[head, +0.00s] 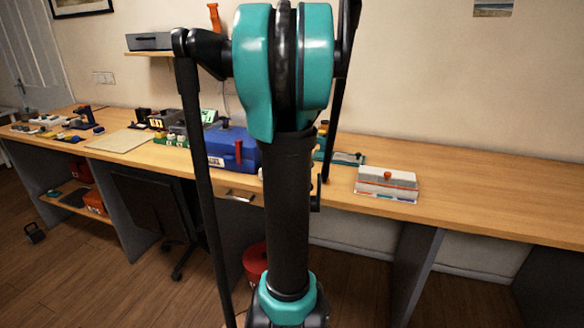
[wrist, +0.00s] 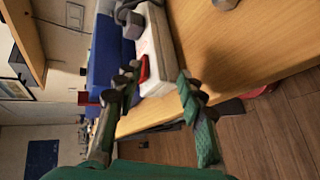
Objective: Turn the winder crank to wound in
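A blue case (head: 232,150) stands on the bench left of my arm in the head view, with a red upright handle (head: 238,151) at its front. I cannot tell for sure that this handle is the winder crank. In the wrist view the blue body (wrist: 105,50) is at upper left, with a small red piece (wrist: 82,98) at its lower end. A white body with a red part (wrist: 144,68) lies beside it, just beyond the left fingertip. My gripper (wrist: 158,85) is open, with nothing clearly held between its fingers. The arm hides it in the head view.
A white-and-grey box with an orange knob (head: 387,179) sits right of my arm. A teal tray (head: 346,158) lies behind it. Small items and a pale board (head: 122,140) occupy the left bench. The bench's right end is clear.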

